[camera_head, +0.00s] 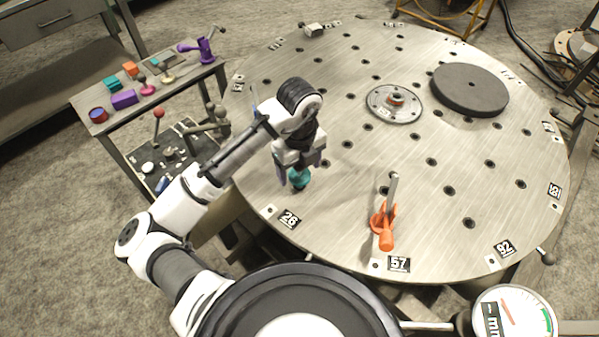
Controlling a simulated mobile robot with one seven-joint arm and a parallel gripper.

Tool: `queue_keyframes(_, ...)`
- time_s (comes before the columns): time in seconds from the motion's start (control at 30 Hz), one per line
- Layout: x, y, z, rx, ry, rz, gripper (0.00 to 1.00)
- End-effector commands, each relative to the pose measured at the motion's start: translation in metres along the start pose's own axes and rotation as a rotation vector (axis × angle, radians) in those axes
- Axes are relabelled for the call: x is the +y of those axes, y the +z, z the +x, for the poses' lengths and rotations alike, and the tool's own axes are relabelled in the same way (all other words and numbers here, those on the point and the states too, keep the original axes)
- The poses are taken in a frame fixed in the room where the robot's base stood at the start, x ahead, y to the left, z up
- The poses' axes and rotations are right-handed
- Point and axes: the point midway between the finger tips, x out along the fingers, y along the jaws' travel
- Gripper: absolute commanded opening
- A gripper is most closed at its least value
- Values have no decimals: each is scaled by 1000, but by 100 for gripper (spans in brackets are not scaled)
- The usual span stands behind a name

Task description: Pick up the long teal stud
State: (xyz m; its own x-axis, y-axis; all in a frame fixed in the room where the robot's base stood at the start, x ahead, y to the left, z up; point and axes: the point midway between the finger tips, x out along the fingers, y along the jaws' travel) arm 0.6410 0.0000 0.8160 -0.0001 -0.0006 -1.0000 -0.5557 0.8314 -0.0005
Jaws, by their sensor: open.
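A small teal piece (299,180), which looks like the teal stud, stands on the round metal table (440,220) left of centre, near the label 26. My gripper (297,164) is directly above it, pointing down, with its open fingers at or around the top of the teal piece. The upper part of the teal piece is hidden by the gripper. I cannot tell whether the fingers touch it.
An orange clamp (385,225) stands to the right near label 57. A flanged disc (394,103) and a dark round plate (469,89) lie farther back. A side bench (150,110) at left holds several coloured parts. The table's middle is mostly clear.

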Motion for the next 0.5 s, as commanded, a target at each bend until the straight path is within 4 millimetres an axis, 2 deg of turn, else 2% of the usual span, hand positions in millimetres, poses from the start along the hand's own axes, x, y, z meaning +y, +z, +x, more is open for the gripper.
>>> queue_keyframes(0.13,0,0,11,0,0,0,75)
queue_keyframes(0.37,0,0,12,-1,0,0,73)
queue_keyframes(0.5,0,0,12,-1,0,0,55)
